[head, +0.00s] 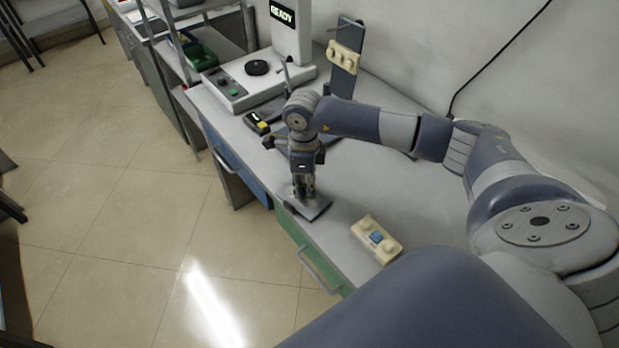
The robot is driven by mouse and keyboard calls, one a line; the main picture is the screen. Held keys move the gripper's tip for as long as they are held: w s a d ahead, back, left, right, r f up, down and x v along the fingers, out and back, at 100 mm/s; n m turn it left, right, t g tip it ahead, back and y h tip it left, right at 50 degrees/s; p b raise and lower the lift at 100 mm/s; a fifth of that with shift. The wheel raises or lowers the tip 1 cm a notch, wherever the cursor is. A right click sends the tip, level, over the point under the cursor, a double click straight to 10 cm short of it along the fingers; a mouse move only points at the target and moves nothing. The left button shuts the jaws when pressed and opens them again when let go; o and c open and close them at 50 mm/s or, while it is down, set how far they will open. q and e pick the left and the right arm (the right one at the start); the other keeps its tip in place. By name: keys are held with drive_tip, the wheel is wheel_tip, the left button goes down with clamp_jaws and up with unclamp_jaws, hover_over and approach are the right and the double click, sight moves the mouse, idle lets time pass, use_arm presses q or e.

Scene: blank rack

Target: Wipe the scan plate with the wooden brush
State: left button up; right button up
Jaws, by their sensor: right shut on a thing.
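My right gripper (305,194) points down over the front edge of the bench, shut on a flat grey piece with a dark edge (319,211). The fingers cover part of this piece, and I cannot tell whether it touches the bench top. I cannot make out a wooden brush for sure. A white device (290,32) with a READY display stands at the back. A round black disc (258,67), perhaps the scan plate, sits on its base, apart from the gripper. My left gripper is not in view.
A cream block with a blue square piece (376,237) lies on the bench, right of the gripper. Another cream block (343,57) is on a dark blue upright stand (346,80). A black and yellow item (257,123) lies near the front edge. A green bin (201,57) stands left.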

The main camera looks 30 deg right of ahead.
sight(300, 207)
drive_tip(key=shift+s+a, duration=0.15)
drive_tip(key=shift+a, duration=1.6)
drive_tip(key=shift+s+d, duration=0.1)
drive_tip(key=shift+s, duration=0.45)
drive_tip(key=shift+d+f+b, duration=0.1)
drive_tip(key=shift+d+b, duration=0.35)
drive_tip(key=shift+d, duration=0.8)
drive_tip(key=shift+w+d+b, duration=0.1)
drive_tip(key=shift+d+b, duration=0.6)
drive_tip(key=shift+d, duration=1.6)
drive_tip(key=shift+s, duration=0.7)
drive_tip(key=shift+a, duration=1.75)
drive_tip(key=shift+s+a, duration=0.2)
drive_tip(key=shift+a, duration=1.6)
